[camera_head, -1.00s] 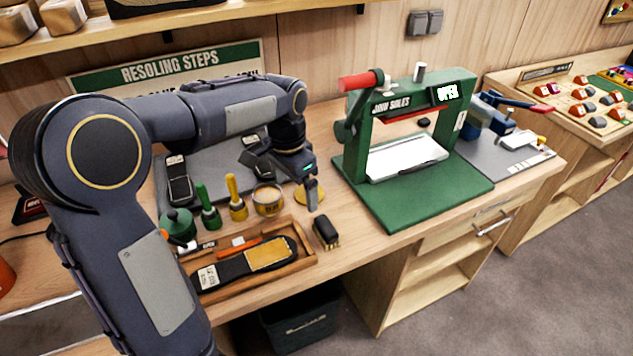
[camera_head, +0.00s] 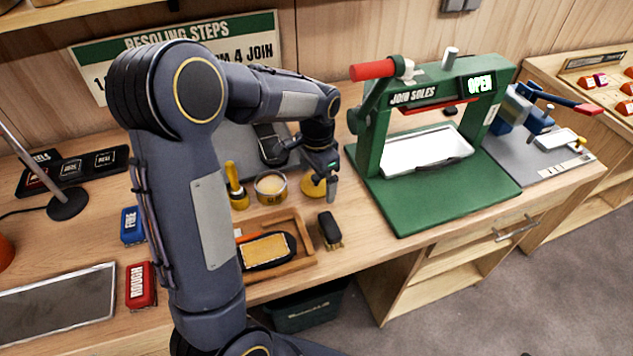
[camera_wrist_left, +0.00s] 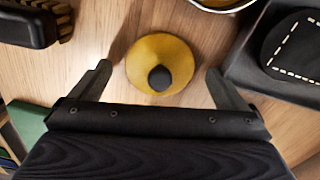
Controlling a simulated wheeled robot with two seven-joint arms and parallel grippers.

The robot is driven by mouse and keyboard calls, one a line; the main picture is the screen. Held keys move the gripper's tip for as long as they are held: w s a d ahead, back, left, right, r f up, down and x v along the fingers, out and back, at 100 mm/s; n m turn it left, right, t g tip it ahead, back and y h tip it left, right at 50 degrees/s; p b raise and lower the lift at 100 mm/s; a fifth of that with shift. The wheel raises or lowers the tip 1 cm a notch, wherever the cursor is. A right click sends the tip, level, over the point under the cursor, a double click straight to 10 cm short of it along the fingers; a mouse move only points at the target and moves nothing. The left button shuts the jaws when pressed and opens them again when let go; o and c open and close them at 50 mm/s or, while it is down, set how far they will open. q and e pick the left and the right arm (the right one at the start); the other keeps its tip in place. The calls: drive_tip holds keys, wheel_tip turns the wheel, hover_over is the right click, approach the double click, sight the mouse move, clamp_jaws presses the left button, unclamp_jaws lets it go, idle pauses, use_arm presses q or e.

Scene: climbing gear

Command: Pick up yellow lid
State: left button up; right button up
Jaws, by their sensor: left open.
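The yellow lid (camera_head: 312,186) lies on the workbench, right of an open round tin (camera_head: 270,186). In the left wrist view the lid (camera_wrist_left: 176,56) is a yellow disc with a dark round knob, lying between and a little beyond my fingertips. My left gripper (camera_head: 332,192) points down close over the lid and hides part of it. In the left wrist view my left gripper (camera_wrist_left: 160,78) is open and empty, one finger on each side of the knob. My right gripper is not in view.
A black brush (camera_head: 330,230) stands in front of the lid. A wooden tray (camera_head: 296,262) holds a shoe sole, and a yellow-handled brush (camera_head: 235,188) stands left of the tin. The green sole press (camera_head: 440,205) stands to the right.

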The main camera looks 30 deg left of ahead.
use_arm(q)
drive_tip(key=shift+c, duration=0.5)
drive_tip(key=c, duration=1)
drive_tip(key=shift+o, duration=0.2)
